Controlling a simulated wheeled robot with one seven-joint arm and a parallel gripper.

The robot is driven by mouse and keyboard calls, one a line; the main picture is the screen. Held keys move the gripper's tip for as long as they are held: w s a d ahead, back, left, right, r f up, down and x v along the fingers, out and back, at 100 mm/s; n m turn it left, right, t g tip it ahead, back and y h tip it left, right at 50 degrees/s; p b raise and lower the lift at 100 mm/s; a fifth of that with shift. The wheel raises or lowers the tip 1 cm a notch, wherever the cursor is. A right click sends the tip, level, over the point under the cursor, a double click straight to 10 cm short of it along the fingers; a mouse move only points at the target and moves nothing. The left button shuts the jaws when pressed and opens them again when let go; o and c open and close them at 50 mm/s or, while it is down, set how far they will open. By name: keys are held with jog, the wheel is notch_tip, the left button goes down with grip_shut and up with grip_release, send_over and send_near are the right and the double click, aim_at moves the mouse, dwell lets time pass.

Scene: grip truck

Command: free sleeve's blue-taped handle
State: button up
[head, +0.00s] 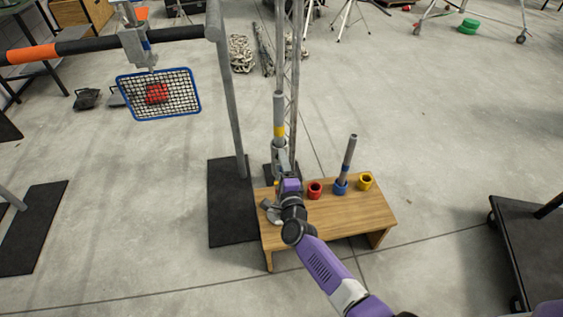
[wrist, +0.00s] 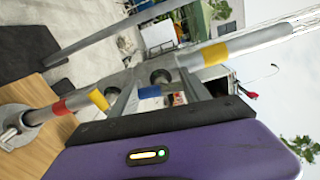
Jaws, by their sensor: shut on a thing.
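My gripper (head: 288,176) is over the left end of the low wooden bench, at the foot of an upright grey pole. In the wrist view my fingers are shut on a part with a blue-taped handle (wrist: 150,92); fingers hide much of it. A grey tube with a yellow band (wrist: 215,52) runs close beyond the fingertips. It shows upright in the head view (head: 279,130). Another grey handle with red and yellow tape (wrist: 62,107) lies to the left in the wrist view, its ring end over the bench. Whether these parts join is hidden.
On the wooden bench (head: 375,212) stand a red cup (head: 315,190), a blue cup (head: 340,187) holding an upright grey rod (head: 349,155), and a yellow cup (head: 366,181). A black base plate (head: 228,215) lies left; a dark cart (head: 525,235) stands right.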

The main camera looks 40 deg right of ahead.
jog(key=n+p, duration=0.2)
jog(key=n, duration=0.5)
jog(key=shift+f, duration=0.15)
jog(key=n+p, duration=0.1)
jog(key=n, duration=0.3)
jog(key=shift+f, duration=0.1)
jog(key=shift+s+d+f+n+p, duration=0.1)
jog(key=shift+n+p, duration=0.3)
jog(key=shift+n, duration=0.65)
jog(key=shift+f+n+p, duration=0.1)
jog(key=shift+n+p, duration=0.25)
jog(key=shift+n, duration=0.7)
jog(key=o, duration=1.4)
jog(key=shift+r, duration=0.1)
jog(key=shift+s, duration=0.1)
jog(key=p+v, duration=0.1)
jog(key=v, duration=0.6)
jog(key=shift+s+a+p, duration=0.2)
jog(key=shift+s+p, duration=0.05)
jog(key=shift+p, duration=0.15)
